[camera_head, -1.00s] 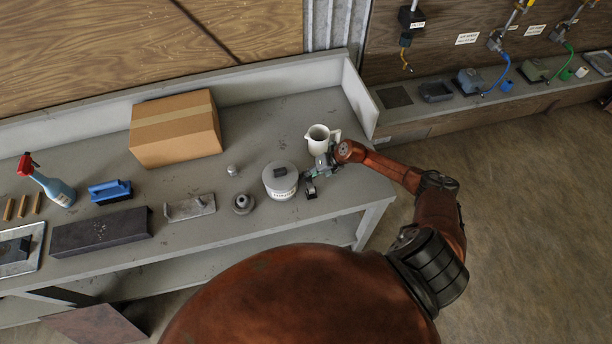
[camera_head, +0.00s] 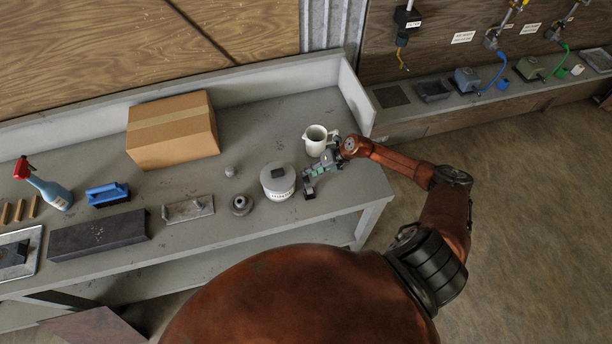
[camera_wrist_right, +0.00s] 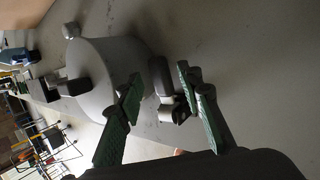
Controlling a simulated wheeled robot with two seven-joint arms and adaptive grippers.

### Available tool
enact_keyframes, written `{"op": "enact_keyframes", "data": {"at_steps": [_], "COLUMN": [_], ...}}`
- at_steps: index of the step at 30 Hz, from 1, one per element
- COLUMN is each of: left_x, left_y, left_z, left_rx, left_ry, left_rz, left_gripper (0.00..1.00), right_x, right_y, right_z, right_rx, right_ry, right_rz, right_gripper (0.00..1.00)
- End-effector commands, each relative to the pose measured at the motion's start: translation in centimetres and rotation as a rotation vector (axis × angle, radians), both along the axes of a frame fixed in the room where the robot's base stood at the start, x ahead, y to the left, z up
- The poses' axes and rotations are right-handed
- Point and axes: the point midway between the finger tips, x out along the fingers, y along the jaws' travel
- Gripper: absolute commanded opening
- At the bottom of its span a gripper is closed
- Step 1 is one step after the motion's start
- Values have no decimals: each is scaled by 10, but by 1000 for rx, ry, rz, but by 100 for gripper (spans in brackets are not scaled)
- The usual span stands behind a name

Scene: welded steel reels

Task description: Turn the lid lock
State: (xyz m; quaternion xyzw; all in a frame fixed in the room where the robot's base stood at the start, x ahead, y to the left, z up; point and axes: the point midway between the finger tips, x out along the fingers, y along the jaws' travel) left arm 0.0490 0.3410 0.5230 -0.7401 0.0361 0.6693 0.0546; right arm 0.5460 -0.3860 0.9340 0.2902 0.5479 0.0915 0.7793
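A pale round canister (camera_head: 278,191) with a grey lid stands near the front edge of the bench. A dark handle sits on the lid; it also shows in the right wrist view (camera_wrist_right: 72,88). A small dark latch with a metal part (camera_wrist_right: 165,92) projects at the lid's rim in the right wrist view. I take it for the lid lock. My right gripper (camera_head: 309,183) is just right of the canister. In the right wrist view its green-padded fingers (camera_wrist_right: 163,100) are apart, with the latch seen between them. I cannot tell whether they touch it. My left gripper is not in view.
A white jug (camera_head: 315,141) stands close behind my right gripper. A small round metal part (camera_head: 241,204) is left of the canister, with a metal plate (camera_head: 188,208) beyond. A cardboard box (camera_head: 172,130) stands at the back. Bare bench lies between box and jug.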

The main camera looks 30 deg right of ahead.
Motion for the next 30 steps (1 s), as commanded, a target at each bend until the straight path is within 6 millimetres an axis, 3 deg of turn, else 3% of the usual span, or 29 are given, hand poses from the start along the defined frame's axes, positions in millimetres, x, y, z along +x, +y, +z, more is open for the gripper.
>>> {"op": "enact_keyframes", "data": {"at_steps": [6,12,24,27,30], "left_x": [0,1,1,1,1], "left_y": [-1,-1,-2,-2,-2], "left_z": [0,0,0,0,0], "left_rx": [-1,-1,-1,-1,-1], "left_ry": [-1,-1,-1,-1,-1], "left_rz": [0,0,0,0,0], "left_gripper": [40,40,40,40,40], "right_x": [-18,-28,-30,-27,-16], "right_y": [-22,-33,-35,-24,12], "right_z": [36,56,61,62,71], "right_rx": [-3,-1,-1,26,122], "right_ry": [0,1,1,-16,-81], "right_rz": [1,1,1,-10,-64], "right_gripper": [34,34,32,25,18]}}
